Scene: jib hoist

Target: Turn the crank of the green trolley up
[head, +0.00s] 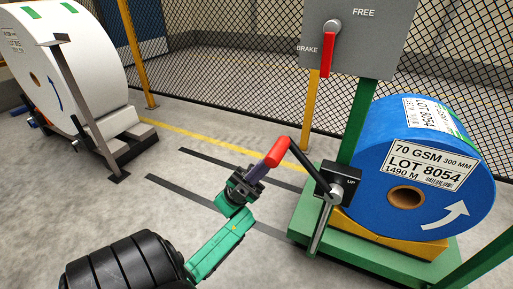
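The green trolley (300,218) stands at right and carries a blue roll labelled LOT 8054 (372,150). At its near left corner is a black box marked UP (348,184). A dark crank arm (314,168) slants up and left from the box to a red handle (277,152). My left gripper (254,175), on a green and black arm from the lower left, is at the handle's near lower end, in line with it. The fingers look edge-on, so their gap is hidden and I cannot tell whether they close on the handle. My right gripper is out of view.
A grey panel (375,30) marked FREE and BRAKE has a red lever (327,55) hanging down. A white roll (65,65) rests on a stand at left. Dark floor strips (205,195) lead toward the trolley. Mesh fencing closes the back; the middle floor is clear.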

